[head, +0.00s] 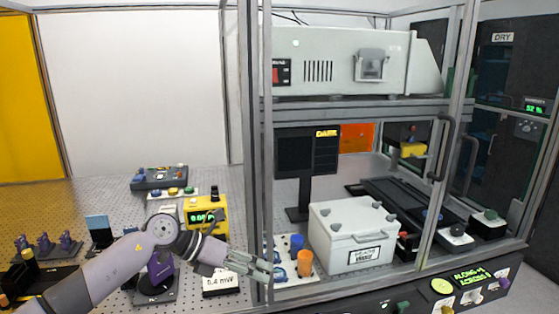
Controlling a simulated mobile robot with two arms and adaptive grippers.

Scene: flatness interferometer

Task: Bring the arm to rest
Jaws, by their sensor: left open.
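My left arm (110,270) comes in from the lower left and reaches over the perforated bench. Its gripper (268,270) is open, with its fingers pointing right, beside the vertical frame post of the enclosure. I see nothing between the fingers. It is close to a white mat with small orange and blue cups, and I cannot tell whether it touches anything there. My right gripper is not in view.
An orange cup (305,263) and a blue cup (297,243) stand near the gripper. A white lidded box (350,235) stands right of them. A yellow meter (206,214) and a "0.4 mW" card (220,283) are near the arm. The bench behind is partly clear.

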